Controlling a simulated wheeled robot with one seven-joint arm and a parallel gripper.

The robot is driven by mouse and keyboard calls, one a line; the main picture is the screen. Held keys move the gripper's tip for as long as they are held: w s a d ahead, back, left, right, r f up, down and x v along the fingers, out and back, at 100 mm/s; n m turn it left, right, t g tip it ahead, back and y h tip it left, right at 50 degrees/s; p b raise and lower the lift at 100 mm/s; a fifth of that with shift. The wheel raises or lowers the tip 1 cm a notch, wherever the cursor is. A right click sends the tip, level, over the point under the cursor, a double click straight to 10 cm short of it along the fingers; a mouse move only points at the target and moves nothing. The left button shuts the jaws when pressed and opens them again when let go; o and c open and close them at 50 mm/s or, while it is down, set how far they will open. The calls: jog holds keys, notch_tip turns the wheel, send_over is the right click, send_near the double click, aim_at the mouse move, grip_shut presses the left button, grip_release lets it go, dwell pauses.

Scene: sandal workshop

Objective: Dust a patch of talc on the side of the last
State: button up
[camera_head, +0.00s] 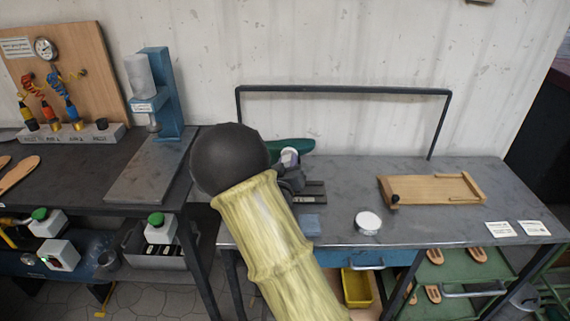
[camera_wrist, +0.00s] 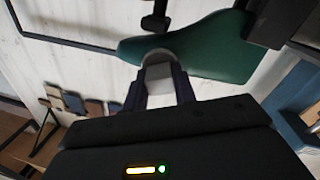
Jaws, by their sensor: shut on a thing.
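The green last (camera_head: 294,145) is held sideways above the back of the right bench, its left part hidden behind my arm. In the wrist view the last (camera_wrist: 210,48) spans the upper middle, its side facing me. My gripper (camera_wrist: 161,88) is shut on a small pale pad (camera_wrist: 158,72) with a grey end. The pad's end overlaps the last's lower edge in the wrist view; I cannot tell whether they touch. In the head view the pad (camera_head: 290,155) shows white in front of the last. No talc patch can be made out on the last.
A round white-topped tin (camera_head: 368,222) stands near the bench's front edge. A wooden tray (camera_head: 433,190) lies to its right, with two paper cards (camera_head: 517,229) beyond. A dark rail (camera_head: 345,90) rises behind. A blue press (camera_head: 168,95) stands left.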

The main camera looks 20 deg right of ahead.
jog(key=shift+w, duration=0.1)
jog(key=shift+w+a, duration=0.35)
jog(key=shift+a, duration=0.4)
jog(key=shift+w+a, duration=0.3)
jog(key=shift+a, duration=0.45)
jog(key=a, duration=0.1)
jog(key=w+a, duration=0.1)
jog(key=a+p, duration=0.1)
jog(key=shift+w, duration=0.25)
jog(key=shift+v, duration=2.95)
jog(key=shift+f, duration=0.15)
